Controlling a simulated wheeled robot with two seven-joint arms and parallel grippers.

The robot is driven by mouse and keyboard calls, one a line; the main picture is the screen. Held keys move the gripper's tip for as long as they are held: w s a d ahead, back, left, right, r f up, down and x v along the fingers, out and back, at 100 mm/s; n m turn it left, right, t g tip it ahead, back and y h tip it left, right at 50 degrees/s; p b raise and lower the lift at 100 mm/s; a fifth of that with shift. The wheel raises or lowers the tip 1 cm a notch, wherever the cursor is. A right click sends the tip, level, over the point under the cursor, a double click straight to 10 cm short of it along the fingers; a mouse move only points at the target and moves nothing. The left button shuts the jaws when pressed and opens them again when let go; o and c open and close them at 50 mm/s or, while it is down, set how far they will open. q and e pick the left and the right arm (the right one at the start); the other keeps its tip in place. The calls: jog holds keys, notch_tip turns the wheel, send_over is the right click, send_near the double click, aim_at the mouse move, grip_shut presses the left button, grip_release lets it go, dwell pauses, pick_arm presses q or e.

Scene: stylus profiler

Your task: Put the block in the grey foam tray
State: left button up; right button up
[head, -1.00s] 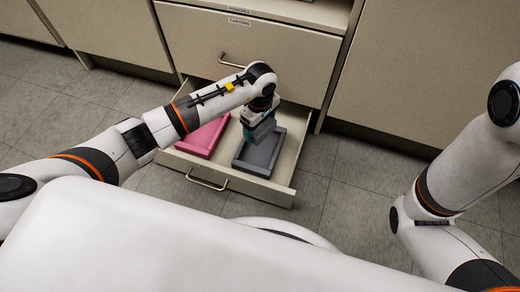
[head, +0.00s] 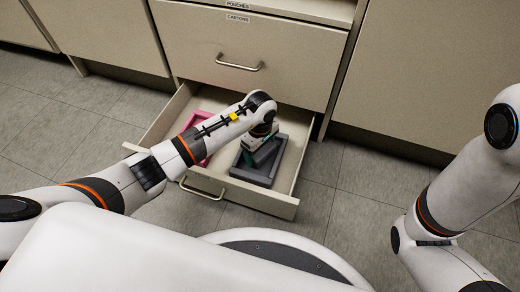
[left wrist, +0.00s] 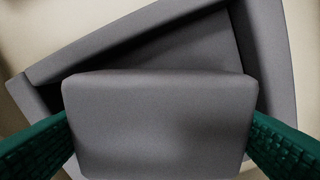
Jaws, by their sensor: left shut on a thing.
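The block (left wrist: 160,125) is grey with rounded edges. In the left wrist view it sits between the two green fingers of my left gripper (left wrist: 160,140), which is shut on it. The grey foam tray (left wrist: 130,48) lies behind and below the block, its raised rim turned at an angle to the block. In the head view my left gripper (head: 259,146) is low over the grey tray (head: 252,176), inside the open drawer. The gripper and arm hide part of the tray. I cannot tell whether the block touches the tray floor. My right gripper is out of view.
A pink tray (head: 221,110) lies left of the grey one in the open drawer (head: 284,208), partly behind my left arm. Closed drawer fronts (head: 245,45) rise behind. The grey tiled floor (head: 350,205) right of the drawer is clear.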

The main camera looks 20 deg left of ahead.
pick_arm(q)
jog(key=shift+f, duration=0.25)
jog(key=o, duration=1.3)
jog(key=shift+r, duration=0.1)
notch_tip(320, 180, up, 12)
jog(key=p, duration=0.9)
jog(key=shift+r, duration=0.2)
